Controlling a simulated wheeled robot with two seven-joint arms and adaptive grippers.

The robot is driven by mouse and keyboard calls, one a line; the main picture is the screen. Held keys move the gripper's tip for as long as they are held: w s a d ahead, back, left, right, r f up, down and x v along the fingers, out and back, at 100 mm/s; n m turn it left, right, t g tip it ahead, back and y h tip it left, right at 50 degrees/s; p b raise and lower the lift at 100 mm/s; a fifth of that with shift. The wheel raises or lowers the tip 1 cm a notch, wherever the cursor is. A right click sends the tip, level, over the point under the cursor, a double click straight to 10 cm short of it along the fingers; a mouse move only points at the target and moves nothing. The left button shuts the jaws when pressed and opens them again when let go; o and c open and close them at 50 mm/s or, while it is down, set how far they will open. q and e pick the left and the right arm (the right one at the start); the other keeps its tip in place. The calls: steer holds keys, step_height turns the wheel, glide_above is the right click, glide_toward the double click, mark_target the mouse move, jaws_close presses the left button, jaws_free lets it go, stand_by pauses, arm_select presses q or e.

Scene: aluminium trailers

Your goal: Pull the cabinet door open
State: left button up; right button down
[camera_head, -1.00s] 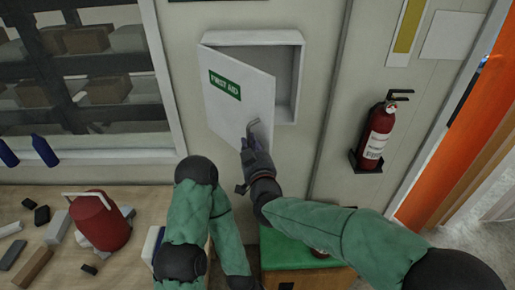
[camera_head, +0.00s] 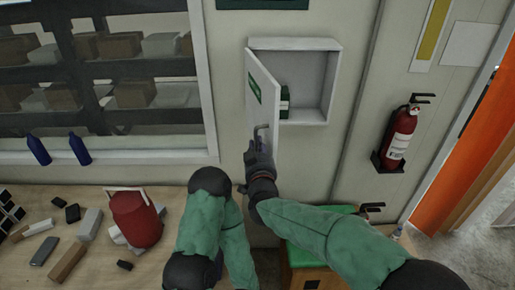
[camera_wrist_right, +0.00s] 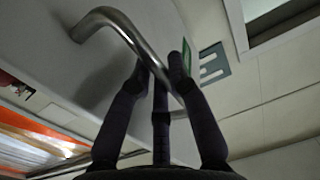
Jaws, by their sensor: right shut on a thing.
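The white first aid cabinet (camera_head: 333,62) is on the wall, and its door (camera_head: 262,88) with a green label stands well open, swung out to the left. A green item (camera_head: 284,101) shows inside the cabinet. My right gripper (camera_head: 260,143) is at the door's lower free edge. In the right wrist view the gripper (camera_wrist_right: 163,75) is shut on the curved metal door handle (camera_wrist_right: 120,28), with its fingers around the bar. The left arm shows in the head view, but its gripper is hidden or out of view.
A red fire extinguisher (camera_head: 400,138) hangs on the wall to the right. A green-topped box (camera_head: 305,250) stands below the cabinet.

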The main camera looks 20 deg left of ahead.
stand_by(0.3)
steer(key=c, duration=1.4)
jaws_free()
